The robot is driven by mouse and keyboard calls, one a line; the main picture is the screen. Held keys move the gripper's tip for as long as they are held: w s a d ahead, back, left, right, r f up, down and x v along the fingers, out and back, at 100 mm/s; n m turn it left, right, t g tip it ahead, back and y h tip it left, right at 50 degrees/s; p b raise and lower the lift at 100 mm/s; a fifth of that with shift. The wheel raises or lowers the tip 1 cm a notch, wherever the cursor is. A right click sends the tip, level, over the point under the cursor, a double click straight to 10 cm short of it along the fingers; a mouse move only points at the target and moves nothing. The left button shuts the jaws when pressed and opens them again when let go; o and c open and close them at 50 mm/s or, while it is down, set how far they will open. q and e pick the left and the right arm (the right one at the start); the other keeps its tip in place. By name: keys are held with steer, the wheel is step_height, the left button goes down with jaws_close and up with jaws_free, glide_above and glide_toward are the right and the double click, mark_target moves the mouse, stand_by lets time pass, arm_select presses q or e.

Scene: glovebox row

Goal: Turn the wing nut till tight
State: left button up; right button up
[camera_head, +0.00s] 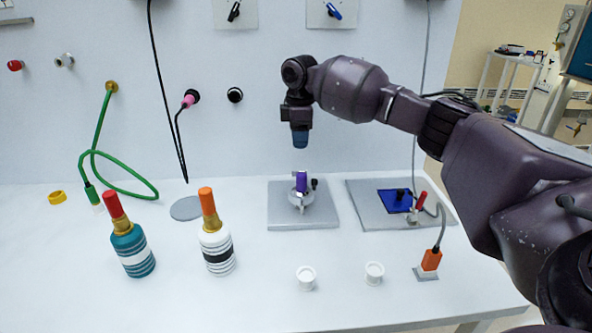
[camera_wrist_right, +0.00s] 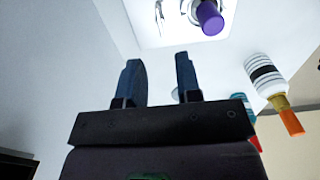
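The wing nut is likely the purple piece (camera_head: 301,181) standing on a round metal fitting on a grey square plate (camera_head: 285,221); its wings cannot be made out clearly. The purple piece also shows at the top of the right wrist view (camera_wrist_right: 210,17). My right gripper (camera_head: 300,141) points down above it, with a clear gap between. In the right wrist view its two blue fingers (camera_wrist_right: 159,68) are apart with nothing between them. My left gripper is in neither view.
Two bottles, teal (camera_head: 133,251) and white-banded (camera_head: 217,250), stand left of the plate. Two small white cups (camera_head: 306,278) (camera_head: 374,273) are in front. A grey plate with a blue square (camera_head: 394,201) and an orange plug (camera_head: 431,261) are right. A green hose (camera_head: 127,191) lies far left.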

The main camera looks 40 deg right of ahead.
step_height(320, 180, down, 10)
steer(key=shift+r+b, duration=0.2)
steer(key=shift+b, duration=0.45)
jaws_close()
